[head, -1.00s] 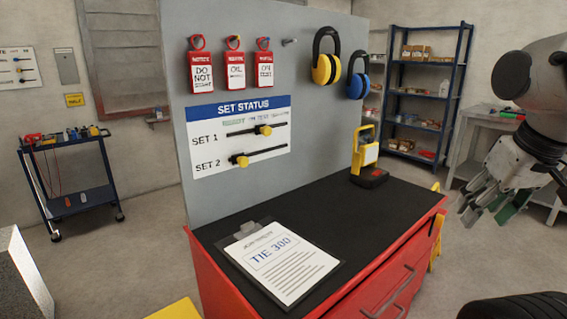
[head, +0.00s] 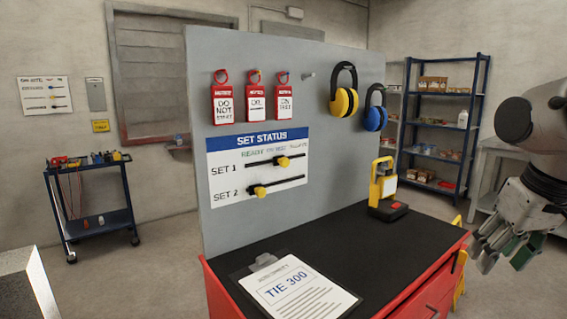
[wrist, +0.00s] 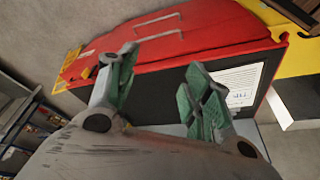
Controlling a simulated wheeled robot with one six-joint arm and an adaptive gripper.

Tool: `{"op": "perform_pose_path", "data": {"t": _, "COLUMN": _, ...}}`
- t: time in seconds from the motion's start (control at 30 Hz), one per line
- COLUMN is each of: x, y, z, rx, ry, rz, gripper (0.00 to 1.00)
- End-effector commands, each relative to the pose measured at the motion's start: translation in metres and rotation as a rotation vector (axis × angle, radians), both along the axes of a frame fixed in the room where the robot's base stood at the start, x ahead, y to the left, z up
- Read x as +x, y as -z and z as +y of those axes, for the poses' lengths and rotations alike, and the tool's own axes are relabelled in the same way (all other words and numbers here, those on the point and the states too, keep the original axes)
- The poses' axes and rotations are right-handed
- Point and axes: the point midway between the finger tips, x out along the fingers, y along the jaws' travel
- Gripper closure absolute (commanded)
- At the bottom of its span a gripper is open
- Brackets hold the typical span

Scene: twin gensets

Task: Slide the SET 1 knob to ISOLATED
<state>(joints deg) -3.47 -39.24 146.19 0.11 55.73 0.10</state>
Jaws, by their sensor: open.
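The SET STATUS board (head: 232,190) is on the grey upright panel behind the black-topped red cabinet. The SET 1 knob (head: 283,162) is yellow and sits right of the middle of the upper black slot. Small position words stand above the upper slot, too blurred to read surely. My gripper (head: 514,250) is at the far right of the head view, well apart from the board. In the wrist view its green-padded fingers (wrist: 163,88) are spread and empty.
Red tags (head: 222,104), yellow earmuffs (head: 344,98) and blue earmuffs (head: 374,118) hang on the panel. A clipboard (head: 296,289) and a yellow work lamp (head: 384,190) are on the cabinet top (head: 350,232). A blue cart (head: 100,219) stands at left.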

Motion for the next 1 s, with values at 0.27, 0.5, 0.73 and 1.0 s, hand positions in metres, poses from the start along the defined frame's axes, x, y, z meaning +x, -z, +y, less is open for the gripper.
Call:
{"op": "perform_pose_path", "data": {"t": 0.27, "x": 0.090, "y": 0.066, "z": 0.058, "rx": -0.057, "ry": -0.215, "rz": 0.153, "gripper": 0.50}}
{"op": "perform_pose_path", "data": {"t": 0.5, "x": 0.245, "y": 0.126, "z": 0.175, "rx": -0.002, "ry": -0.418, "rz": -0.194, "gripper": 0.50}}
{"op": "perform_pose_path", "data": {"t": 0.73, "x": 0.352, "y": 0.092, "z": 0.288, "rx": 0.217, "ry": -0.521, "rz": -0.723, "gripper": 0.50}}
{"op": "perform_pose_path", "data": {"t": 1.0, "x": 0.376, "y": -0.021, "z": 0.323, "rx": 0.426, "ry": -0.524, "rz": -1.163, "gripper": 0.50}}
